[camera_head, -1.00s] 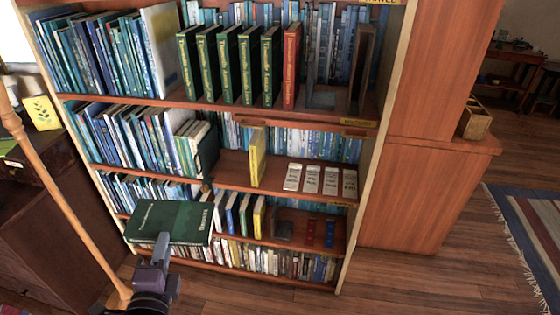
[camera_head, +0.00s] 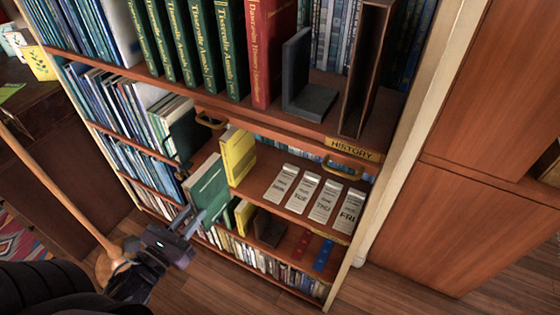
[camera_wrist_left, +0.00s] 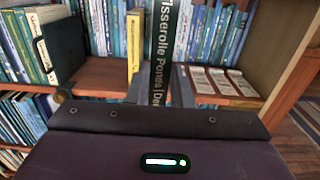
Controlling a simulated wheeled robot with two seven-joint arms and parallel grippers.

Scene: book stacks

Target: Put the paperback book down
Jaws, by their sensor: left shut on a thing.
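My left gripper (camera_head: 196,218) is shut on a green book (camera_head: 207,182). The book is upright, with its lettered spine (camera_wrist_left: 160,45) facing my left wrist camera between the two fingers. It is at the middle shelf (camera_head: 262,197), just left of a yellow book (camera_head: 238,155) in the head view. In the left wrist view the yellow book (camera_wrist_left: 134,42) stands left of the green one with a gap between them. I cannot tell whether the green book's bottom edge touches the shelf board. My right gripper is not in view.
Several weekday cards (camera_head: 302,192) lie on the middle shelf to the right. A dark book end (camera_wrist_left: 58,48) stands to the left in the wrist view. Above are green books, a red book (camera_head: 270,50) and a grey bookend (camera_head: 305,85). A wooden pole (camera_head: 60,185) stands at left.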

